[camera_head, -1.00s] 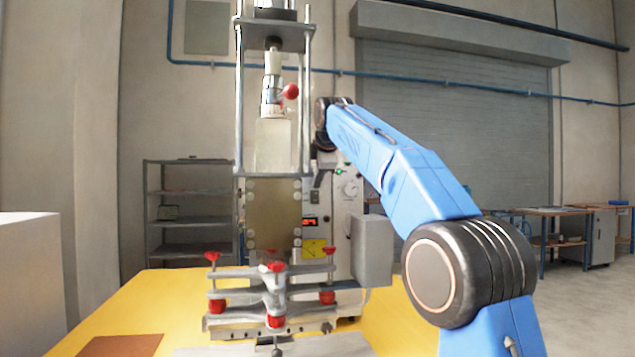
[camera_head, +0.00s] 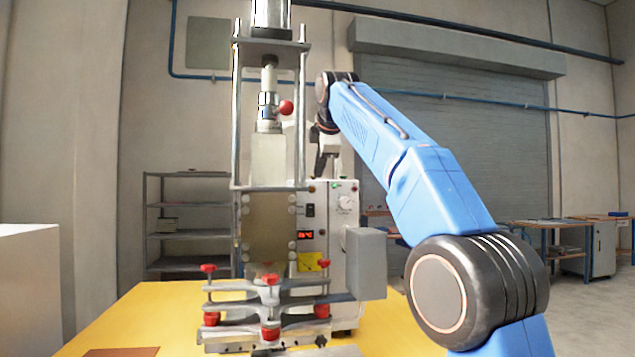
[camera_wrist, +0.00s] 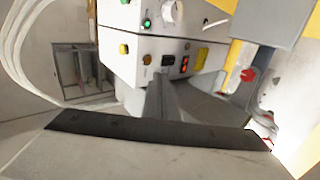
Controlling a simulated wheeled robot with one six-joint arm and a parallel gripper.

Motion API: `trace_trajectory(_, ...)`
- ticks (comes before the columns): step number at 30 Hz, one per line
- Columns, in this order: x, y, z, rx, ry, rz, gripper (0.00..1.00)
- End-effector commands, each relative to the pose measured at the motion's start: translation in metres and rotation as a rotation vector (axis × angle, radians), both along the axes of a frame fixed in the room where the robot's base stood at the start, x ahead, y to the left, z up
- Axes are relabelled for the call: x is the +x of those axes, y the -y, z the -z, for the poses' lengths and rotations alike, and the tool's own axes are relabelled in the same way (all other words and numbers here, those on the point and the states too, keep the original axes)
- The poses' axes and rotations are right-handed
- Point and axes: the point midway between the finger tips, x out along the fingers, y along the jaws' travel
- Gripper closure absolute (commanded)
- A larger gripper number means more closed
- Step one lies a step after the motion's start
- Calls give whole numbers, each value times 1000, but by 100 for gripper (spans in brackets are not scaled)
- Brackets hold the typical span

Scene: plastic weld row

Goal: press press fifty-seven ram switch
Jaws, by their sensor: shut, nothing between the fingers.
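The press (camera_head: 273,165) stands on a yellow table. Its white control box carries a small dark rocker switch (camera_head: 310,210), which looks like the ram switch, above a red-lit display (camera_head: 306,235). The display's digits are too small to read surely. In the wrist view the same switch (camera_wrist: 168,60) sits beside the display (camera_wrist: 185,64).
A white dial (camera_head: 345,202) and a green lamp (camera_wrist: 146,23) are on the panel. A yellow button (camera_wrist: 124,48) is on it too. A grey box (camera_head: 366,263) juts out at the press's lower right. Red-knobbed clamps (camera_head: 270,308) stand in front. Grey shelves (camera_head: 187,235) stand behind.

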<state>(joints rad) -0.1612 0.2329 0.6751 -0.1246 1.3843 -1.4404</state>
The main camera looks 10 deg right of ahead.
Motion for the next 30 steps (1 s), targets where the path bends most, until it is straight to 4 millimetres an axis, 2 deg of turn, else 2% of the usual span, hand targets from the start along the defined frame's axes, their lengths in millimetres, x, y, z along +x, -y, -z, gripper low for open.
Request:
trace_trajectory(4, -6, 0, -10, 0, 0, 0, 100)
trace_trajectory(9, -9, 0, -13, 0, -2, 0, 100)
trace_trajectory(23, -10, 0, -13, 1, -2, 1, 100)
trace_trajectory(30, -28, 8, -2, 54, -23, 51, 100)
